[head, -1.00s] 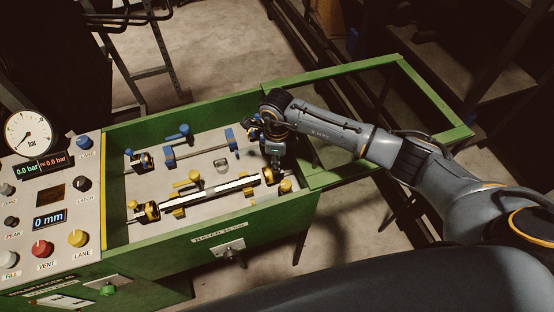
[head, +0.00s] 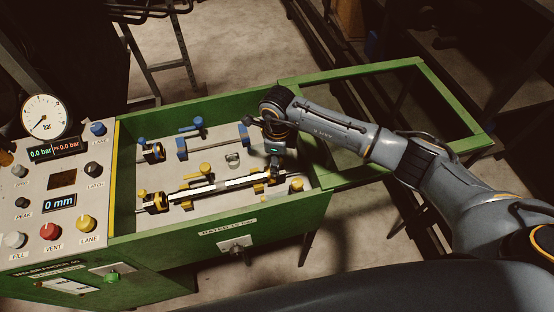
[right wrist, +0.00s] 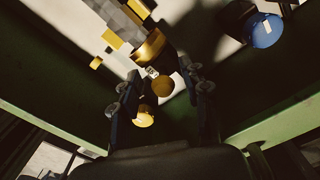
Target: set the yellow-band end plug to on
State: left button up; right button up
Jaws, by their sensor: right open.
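The yellow-band end plug (right wrist: 150,47) shows in the right wrist view as a gold-ringed fitting at the end of a grey hose. A round yellow knob (right wrist: 163,86) sits just below it, with a second yellow knob (right wrist: 144,118) nearer me. My right gripper (right wrist: 160,83) is open, its fingers apart on either side of the upper knob in the picture; I cannot tell whether they touch it. In the head view my right gripper (head: 275,165) points down at the right end of the yellow lane and partly hides the plug. My left gripper is not in view.
The green-walled tray (head: 265,210) also holds a blue lane with a blue fitting (head: 151,152). A blue knob (right wrist: 265,30) shows in the right wrist view. A control panel (head: 60,220) with a gauge (head: 46,116) stands left. An open green frame (head: 445,100) adjoins the tray.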

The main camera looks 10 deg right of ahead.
notch_tip(320, 180, up, 12)
dwell(0.5)
jog(key=shift+s+a, duration=0.1)
